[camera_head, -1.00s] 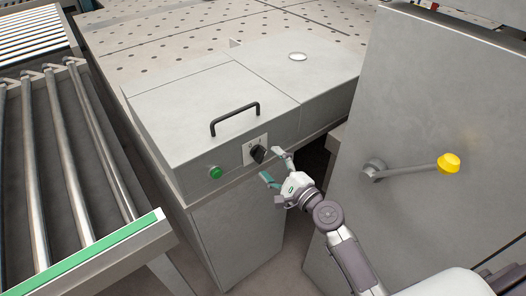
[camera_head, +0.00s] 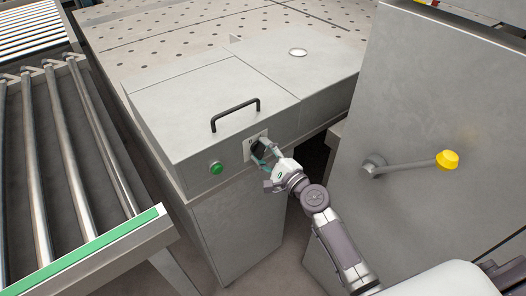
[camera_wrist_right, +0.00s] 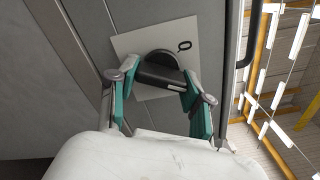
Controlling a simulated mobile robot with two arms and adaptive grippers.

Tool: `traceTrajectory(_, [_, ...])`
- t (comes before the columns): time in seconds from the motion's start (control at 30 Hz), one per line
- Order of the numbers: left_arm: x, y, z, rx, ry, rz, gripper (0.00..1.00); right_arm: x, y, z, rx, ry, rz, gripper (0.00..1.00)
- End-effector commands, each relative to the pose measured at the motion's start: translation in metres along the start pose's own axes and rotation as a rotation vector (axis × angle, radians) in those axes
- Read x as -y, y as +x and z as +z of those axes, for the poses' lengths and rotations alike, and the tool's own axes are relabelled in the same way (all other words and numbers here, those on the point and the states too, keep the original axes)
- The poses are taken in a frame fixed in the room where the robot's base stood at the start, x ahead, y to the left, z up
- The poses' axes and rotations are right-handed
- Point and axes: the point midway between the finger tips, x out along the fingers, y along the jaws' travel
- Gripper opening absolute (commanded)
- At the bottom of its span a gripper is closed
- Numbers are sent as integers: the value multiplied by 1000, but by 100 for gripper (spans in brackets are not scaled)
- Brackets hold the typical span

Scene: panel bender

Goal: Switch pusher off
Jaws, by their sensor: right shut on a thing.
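The pusher switch is a black rotary knob (camera_head: 257,150) on a pale square plate (camera_head: 249,155) on the front of the grey cabinet. In the right wrist view the knob (camera_wrist_right: 161,72) sits between the teal fingers, with a "0" mark on the plate (camera_wrist_right: 187,28) beside it. My right gripper (camera_head: 267,157) is at the knob; in the wrist view the right gripper (camera_wrist_right: 160,92) is shut on the knob's handle. The gripper partly hides the knob in the head view. My left gripper is not in view.
A green button (camera_head: 216,168) is left of the switch, and a black handle (camera_head: 235,114) is on the cabinet lid. A grey panel with a yellow-knobbed lever (camera_head: 447,160) stands at right. A roller conveyor (camera_head: 82,160) is at left.

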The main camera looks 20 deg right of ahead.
Motion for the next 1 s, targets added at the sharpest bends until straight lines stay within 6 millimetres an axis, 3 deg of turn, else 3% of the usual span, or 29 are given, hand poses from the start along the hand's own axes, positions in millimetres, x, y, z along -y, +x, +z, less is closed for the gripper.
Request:
traceTrajectory(0.47, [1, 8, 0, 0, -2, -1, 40, -2, 0, -1, 2, -122, 2, 15])
traceTrajectory(1.0, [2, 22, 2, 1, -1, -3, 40, 1, 0, 0, 2, -606, 2, 15])
